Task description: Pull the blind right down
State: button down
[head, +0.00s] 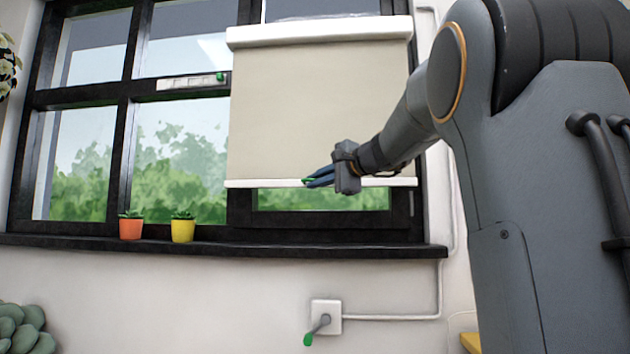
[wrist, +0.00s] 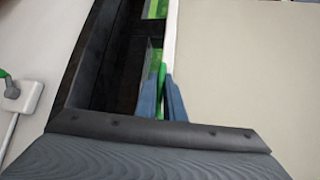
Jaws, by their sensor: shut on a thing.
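The cream roller blind (head: 318,110) hangs from a white head box over the right part of the window. Its white bottom bar (head: 250,183) is low, with a strip of glass showing beneath it. My gripper (head: 308,181) is at the bar's middle, its blue fingers shut on the green pull tab (head: 304,181). In the wrist view the green tab (wrist: 162,75) shows between the fingers (wrist: 168,98), beside the bar's white edge (wrist: 171,40). The blind's fabric (wrist: 245,60) fills the right of that view.
The dark window sill (head: 220,245) runs below the blind and bears an orange pot (head: 131,228) and a yellow pot (head: 182,230) at left. A wall box with a green-tipped crank (head: 322,322) is below the sill.

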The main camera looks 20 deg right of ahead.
notch_tip(320, 180, down, 14)
jog(key=b, duration=1.1)
jog(key=shift+a+f, duration=0.1)
jog(key=shift+f, duration=0.05)
jog(key=c, duration=1.9)
grip_release()
jog(key=shift+o, duration=0.2)
jog(key=p+v, duration=0.1)
jog(key=v, duration=0.6)
jog(key=shift+s, duration=0.3)
